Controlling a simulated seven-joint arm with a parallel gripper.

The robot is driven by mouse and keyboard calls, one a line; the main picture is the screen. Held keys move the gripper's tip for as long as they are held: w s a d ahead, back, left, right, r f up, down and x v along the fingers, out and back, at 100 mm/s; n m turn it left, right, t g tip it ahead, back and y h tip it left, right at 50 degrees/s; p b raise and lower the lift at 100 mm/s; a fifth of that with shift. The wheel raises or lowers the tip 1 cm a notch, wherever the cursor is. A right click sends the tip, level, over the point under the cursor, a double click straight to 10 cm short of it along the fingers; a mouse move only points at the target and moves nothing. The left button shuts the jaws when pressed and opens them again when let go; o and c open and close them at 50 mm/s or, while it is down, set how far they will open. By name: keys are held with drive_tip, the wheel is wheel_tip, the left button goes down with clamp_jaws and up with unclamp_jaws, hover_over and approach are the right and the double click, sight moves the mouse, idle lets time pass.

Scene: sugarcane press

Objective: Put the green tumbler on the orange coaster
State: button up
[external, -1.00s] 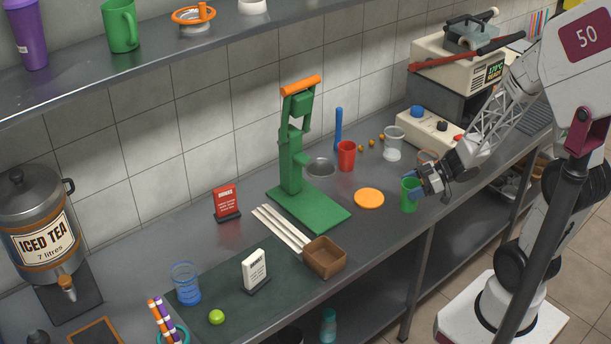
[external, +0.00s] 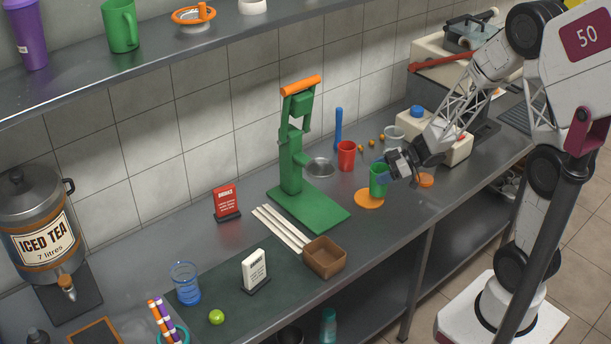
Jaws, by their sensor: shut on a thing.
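The green tumbler (external: 377,183) is upright in my gripper (external: 384,172), which is shut on it from the right side. The orange coaster (external: 367,200) lies flat on the steel counter, right of the green press. The tumbler overlaps the back right part of the coaster in the picture. I cannot tell whether its base touches the coaster or hangs a little above it. The gripper's far finger is partly hidden by the tumbler.
A red cup (external: 347,156) stands just behind and left of the tumbler. The green press (external: 296,165) is to the left. The counter in front of the coaster is clear.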

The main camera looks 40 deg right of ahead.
sight(374, 167)
drive_tip(key=shift+w+a+f, duration=0.1)
drive_tip(key=shift+w, duration=0.75)
drive_tip(key=shift+w+a+f, duration=0.1)
drive_tip(key=shift+w, duration=0.7)
drive_tip(key=shift+f, duration=0.1)
drive_tip(key=shift+f, duration=1.65)
drive_tip(key=shift+f, duration=0.15)
drive_tip(key=o, duration=0.9)
drive_tip(key=shift+d+r, duration=0.15)
drive_tip(key=shift+r, duration=0.05)
drive_tip(key=shift+s+d+r, duration=0.25)
drive_tip(key=shift+s+d, duration=0.05)
drive_tip(key=shift+d, duration=0.1)
drive_tip(key=shift+v, duration=5.4)
